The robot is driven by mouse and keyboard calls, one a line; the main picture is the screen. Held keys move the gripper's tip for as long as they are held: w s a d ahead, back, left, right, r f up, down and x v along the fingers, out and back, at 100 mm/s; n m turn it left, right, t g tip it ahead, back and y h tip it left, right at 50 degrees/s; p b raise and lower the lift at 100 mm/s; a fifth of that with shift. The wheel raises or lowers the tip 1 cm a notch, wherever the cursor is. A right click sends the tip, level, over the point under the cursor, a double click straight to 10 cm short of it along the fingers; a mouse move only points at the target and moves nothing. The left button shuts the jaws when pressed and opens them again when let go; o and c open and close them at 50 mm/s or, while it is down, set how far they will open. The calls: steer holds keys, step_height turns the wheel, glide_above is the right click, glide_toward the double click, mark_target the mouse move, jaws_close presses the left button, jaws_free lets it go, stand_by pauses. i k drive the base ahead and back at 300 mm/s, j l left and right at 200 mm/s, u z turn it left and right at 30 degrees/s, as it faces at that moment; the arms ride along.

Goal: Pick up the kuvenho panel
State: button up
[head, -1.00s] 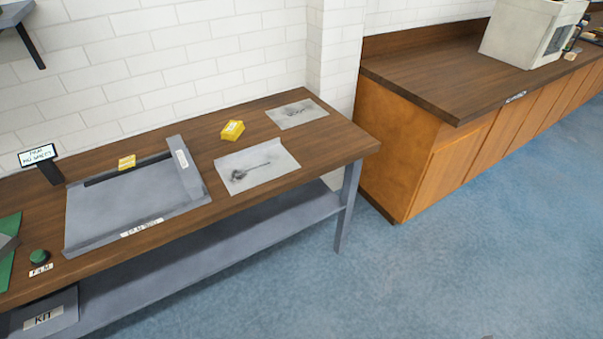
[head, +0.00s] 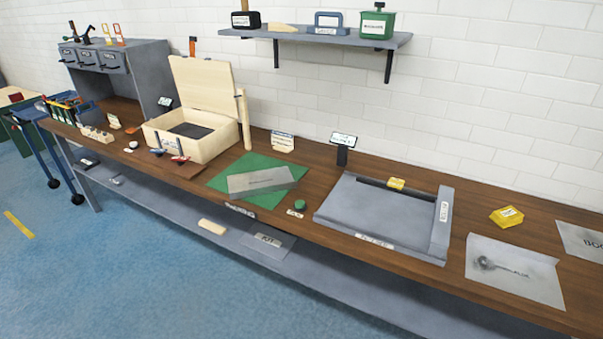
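No label in view reads clearly as kuvenho, so I cannot tell which panel bears that name. My gripper is not in view.
A grey fixture (head: 370,220) with a raised right side stands mid-bench, with a yellow block (head: 396,184) at its back. An open wooden box (head: 215,142) stands left of the mat. A wall shelf (head: 330,37) hangs above. Blue floor (head: 130,270) is clear in front.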

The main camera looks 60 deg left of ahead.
mark_target(264, 182)
steer(key=u, duration=1.85)
